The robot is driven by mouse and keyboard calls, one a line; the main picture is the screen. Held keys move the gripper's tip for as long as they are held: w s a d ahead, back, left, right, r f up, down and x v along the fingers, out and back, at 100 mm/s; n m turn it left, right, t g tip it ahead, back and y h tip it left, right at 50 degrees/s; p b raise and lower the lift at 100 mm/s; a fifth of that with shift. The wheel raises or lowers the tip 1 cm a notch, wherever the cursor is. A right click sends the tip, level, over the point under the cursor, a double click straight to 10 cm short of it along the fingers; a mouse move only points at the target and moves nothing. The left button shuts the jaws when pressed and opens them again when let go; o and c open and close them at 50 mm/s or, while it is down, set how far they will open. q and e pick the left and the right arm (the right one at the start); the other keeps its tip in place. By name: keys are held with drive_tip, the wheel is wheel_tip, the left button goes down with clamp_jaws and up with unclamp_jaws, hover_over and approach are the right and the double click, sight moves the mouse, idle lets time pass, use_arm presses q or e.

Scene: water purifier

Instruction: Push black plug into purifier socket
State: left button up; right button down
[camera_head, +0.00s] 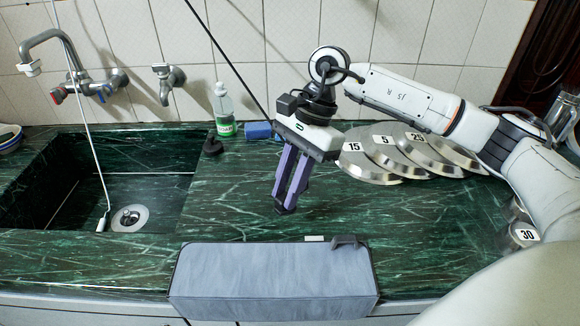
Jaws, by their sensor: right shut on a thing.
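My right gripper (285,205) has purple fingers pointing down over the middle of the counter. It is shut on a small dark thing at its fingertips, which appears to be the black plug; the fingers hide most of it. The purifier (272,285) is a grey box at the counter's front edge, below and apart from the gripper in the picture. A dark fitting (346,241) and a small white piece (314,238) show at its back top edge. I cannot make out the socket. My left gripper is not in view.
A sink (130,180) with a white hose lies at left, under taps (75,75). A bottle (223,110), blue sponge (258,130) and several numbered metal lids (365,168) stand along the back. A black cable runs down the wall behind my gripper. Counter around the fingertips is clear.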

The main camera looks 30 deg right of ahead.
drive_tip(key=s+a+n+g+h, duration=0.3)
drive_tip(key=s+n, duration=0.5)
drive_tip(key=n, duration=0.8)
drive_tip(key=shift+s+a+r+g+h, duration=0.15)
drive_tip(key=shift+a+r+g+h, duration=0.25)
drive_tip(key=shift+h, duration=0.4)
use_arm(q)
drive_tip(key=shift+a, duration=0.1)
